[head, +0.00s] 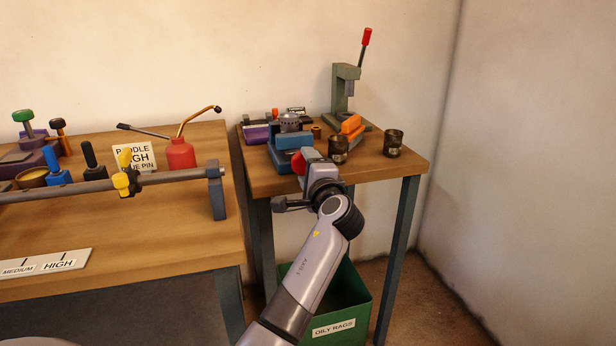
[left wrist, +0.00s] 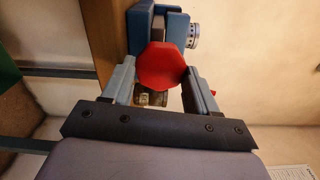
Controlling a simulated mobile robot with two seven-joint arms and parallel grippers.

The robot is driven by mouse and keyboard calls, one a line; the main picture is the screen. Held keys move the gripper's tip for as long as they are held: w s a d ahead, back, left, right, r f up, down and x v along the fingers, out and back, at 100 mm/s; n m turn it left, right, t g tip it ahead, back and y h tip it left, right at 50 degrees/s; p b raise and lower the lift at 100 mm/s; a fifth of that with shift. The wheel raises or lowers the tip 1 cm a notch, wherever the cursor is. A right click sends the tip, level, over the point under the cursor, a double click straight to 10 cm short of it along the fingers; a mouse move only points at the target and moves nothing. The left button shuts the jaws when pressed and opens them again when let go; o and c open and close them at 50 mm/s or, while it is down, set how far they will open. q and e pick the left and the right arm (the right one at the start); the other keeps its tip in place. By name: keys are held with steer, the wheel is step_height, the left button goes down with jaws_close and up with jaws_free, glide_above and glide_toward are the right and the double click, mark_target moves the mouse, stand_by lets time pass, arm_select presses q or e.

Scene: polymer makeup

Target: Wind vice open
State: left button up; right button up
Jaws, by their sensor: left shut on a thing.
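The blue vice (head: 294,160) sits on the small wooden table near its front edge. It also shows at the top of the left wrist view (left wrist: 141,32). Its red octagonal knob (left wrist: 161,66) faces my wrist camera, and a sliver of the knob (head: 298,164) shows in the head view. My left gripper (head: 308,164) is at the front of the vice, shut on the red knob. In the left wrist view its two grey fingers (left wrist: 160,84) stand on either side of the knob. How wide the vice jaws stand is hard to tell. My right gripper is out of view.
Dark cups (head: 393,143) (head: 338,150) and an orange block (head: 351,124) stand right of the vice. A green press (head: 345,90) with a red-tipped lever stands behind. A green rag bin (head: 350,290) is below; a larger bench (head: 130,225) is left.

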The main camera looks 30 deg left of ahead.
arm_select(q)
steer(key=shift+n+b, duration=0.65)
steer(key=shift+n, duration=0.55)
steer(key=shift+r, duration=0.1)
steer(key=o, duration=1.1)
steer(key=shift+c, duration=0.2)
steer(key=shift+s+d, duration=0.1)
steer(key=v, duration=0.7)
